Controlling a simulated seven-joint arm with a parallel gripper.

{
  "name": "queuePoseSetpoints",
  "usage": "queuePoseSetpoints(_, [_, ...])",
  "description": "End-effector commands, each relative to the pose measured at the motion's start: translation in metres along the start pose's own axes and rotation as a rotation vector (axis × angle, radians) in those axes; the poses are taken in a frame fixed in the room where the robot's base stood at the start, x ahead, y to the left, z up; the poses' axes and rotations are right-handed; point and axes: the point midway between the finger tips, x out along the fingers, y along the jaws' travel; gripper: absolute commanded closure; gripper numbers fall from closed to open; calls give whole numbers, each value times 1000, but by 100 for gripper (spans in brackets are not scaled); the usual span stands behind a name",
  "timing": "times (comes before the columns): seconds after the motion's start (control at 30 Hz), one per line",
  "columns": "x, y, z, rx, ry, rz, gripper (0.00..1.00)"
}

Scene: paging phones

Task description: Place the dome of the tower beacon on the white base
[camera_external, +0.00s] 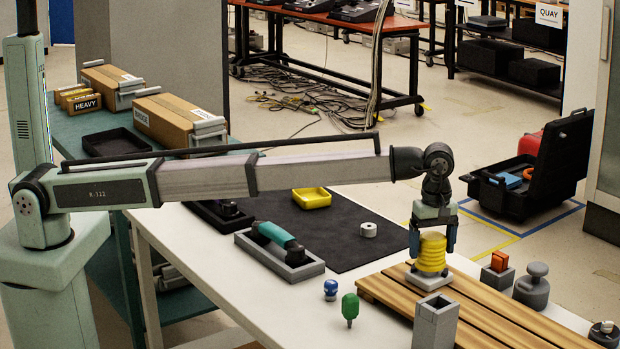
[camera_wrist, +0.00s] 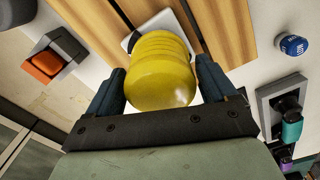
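The ribbed yellow dome (camera_external: 432,254) stands upright over the square white base (camera_external: 430,279) on the wooden slatted pallet (camera_external: 480,322). It appears to rest on the base; whether it is fully seated cannot be told. In the wrist view the dome (camera_wrist: 160,68) covers most of the base, leaving a pale corner (camera_wrist: 163,20) visible. My gripper (camera_external: 433,244) points down over the dome, with one finger on each side. In the wrist view the fingers of my gripper (camera_wrist: 160,82) stand slightly apart from the dome, with narrow gaps beside it.
A grey square post (camera_external: 435,325) stands close in front of the base. To the right are an orange block in a grey holder (camera_external: 497,274) and a grey knobbed weight (camera_external: 532,287). Blue (camera_external: 331,289) and green (camera_external: 349,308) knobs stand left of the pallet. A dark mat (camera_external: 340,225) lies behind.

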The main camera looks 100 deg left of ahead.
Motion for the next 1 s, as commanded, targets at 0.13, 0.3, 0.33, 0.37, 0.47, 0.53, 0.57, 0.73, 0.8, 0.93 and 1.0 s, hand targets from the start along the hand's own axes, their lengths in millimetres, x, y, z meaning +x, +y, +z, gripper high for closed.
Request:
queuePoseSetpoints(0.13, [0, 0, 0, 0, 0, 0, 5])
queuePoseSetpoints(0.3, [0, 0, 0, 0, 0, 0, 5])
queuePoseSetpoints(0.33, [-1, 0, 0, 0, 0, 0, 5])
queuePoseSetpoints(0.37, [-2, 0, 0, 0, 0, 0, 5])
queuePoseSetpoints(0.47, [-8, 0, 0, 0, 0, 1, 5])
queuePoseSetpoints(0.53, [-17, 1, 0, 0, -1, 2, 5])
queuePoseSetpoints(0.57, [-22, 1, 0, 0, -1, 2, 5])
queuePoseSetpoints(0.73, [-53, 1, 0, 0, -1, 3, 5])
queuePoseSetpoints(0.8, [-67, 1, 0, 0, -1, 2, 5])
queuePoseSetpoints(0.93, [-90, 1, 0, 0, -1, 2, 5])
queuePoseSetpoints(1.0, [-100, 1, 0, 0, 0, 1, 5])
